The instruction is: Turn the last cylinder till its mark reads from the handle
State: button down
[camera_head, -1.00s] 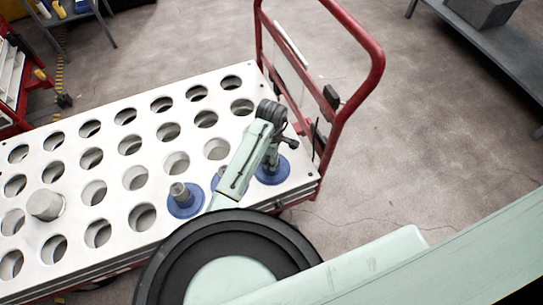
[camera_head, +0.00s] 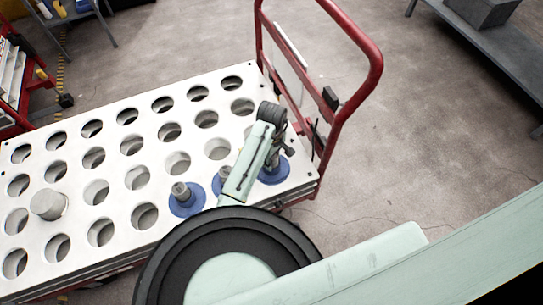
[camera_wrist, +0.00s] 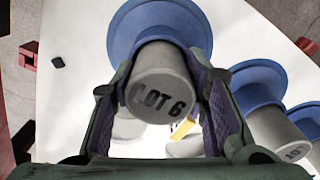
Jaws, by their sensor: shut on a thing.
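My gripper (camera_head: 279,150) is at the tray's right end near the red handle (camera_head: 350,100). In the wrist view its two fingers are shut on a grey cylinder (camera_wrist: 160,72) with a wide blue flange (camera_wrist: 163,22).
The white tray (camera_head: 75,185) on the red cart has many round holes. A plain grey cylinder (camera_head: 49,204) stands at its left. In the wrist view a neighbouring cylinder (camera_wrist: 268,127) stands close to the right finger. A grey bench (camera_head: 500,45) is at upper right; the floor between is clear.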

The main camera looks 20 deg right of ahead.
jog(key=shift+m, duration=0.8)
jog(key=shift+r+m+p, duration=0.15)
jog(key=shift+m+p, duration=0.5)
jog(key=shift+m, duration=0.85)
jog(key=shift+m, duration=1.5)
jog(key=shift+m, duration=1.5)
